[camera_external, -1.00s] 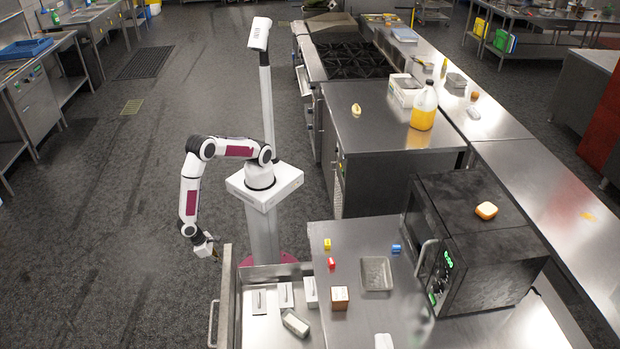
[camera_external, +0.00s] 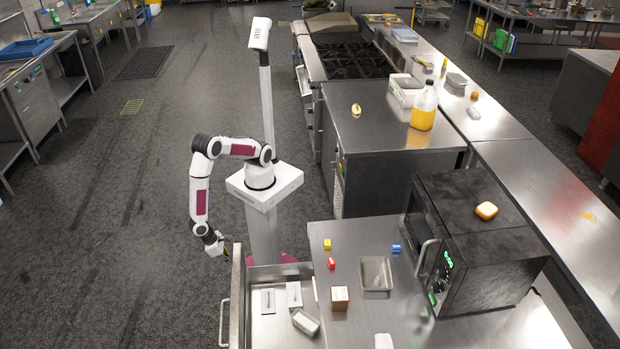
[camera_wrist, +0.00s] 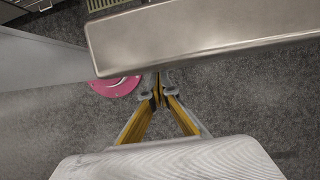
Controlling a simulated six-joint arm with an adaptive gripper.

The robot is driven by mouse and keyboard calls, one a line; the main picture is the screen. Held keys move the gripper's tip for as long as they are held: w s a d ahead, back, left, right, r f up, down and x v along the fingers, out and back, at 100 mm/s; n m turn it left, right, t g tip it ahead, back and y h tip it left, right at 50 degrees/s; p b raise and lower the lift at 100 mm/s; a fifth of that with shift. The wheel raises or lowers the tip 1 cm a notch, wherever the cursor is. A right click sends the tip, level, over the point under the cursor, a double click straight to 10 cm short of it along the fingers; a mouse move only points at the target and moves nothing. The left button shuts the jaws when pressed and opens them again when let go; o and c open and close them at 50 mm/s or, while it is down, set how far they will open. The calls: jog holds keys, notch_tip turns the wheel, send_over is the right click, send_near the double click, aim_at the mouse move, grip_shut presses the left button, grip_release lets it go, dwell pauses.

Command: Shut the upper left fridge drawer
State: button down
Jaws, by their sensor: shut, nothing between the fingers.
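The open drawer (camera_external: 258,328) sticks out to the left from under the steel counter in the external view. Its front panel (camera_external: 237,300) has a bar handle (camera_external: 223,322) on the outside. White boxes (camera_external: 294,294) and a grey-green block (camera_external: 306,322) lie inside. In the wrist view, a metal panel edge (camera_wrist: 200,35), which looks like the drawer front's top, crosses above my gripper. My gripper (camera_external: 226,253) is at the far end of the drawer front, on its outer side. In the wrist view its yellow-sided fingers (camera_wrist: 159,92) are closed together and empty; contact with the panel is unclear.
The counter (camera_external: 350,240) over the drawer carries a metal tray (camera_external: 376,273), a brown box (camera_external: 340,298), small coloured blocks and a black microwave (camera_external: 470,245). My pedestal stands just beyond the drawer. Open floor (camera_external: 120,250) lies to the left.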

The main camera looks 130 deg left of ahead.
jog(key=w+a, duration=2.6)
jog(key=shift+w+a, duration=0.1)
jog(key=s+d+r, duration=0.6)
jog(key=r, duration=0.3)
dwell(0.8)
jog(key=shift+r, duration=0.1)
dwell(0.7)
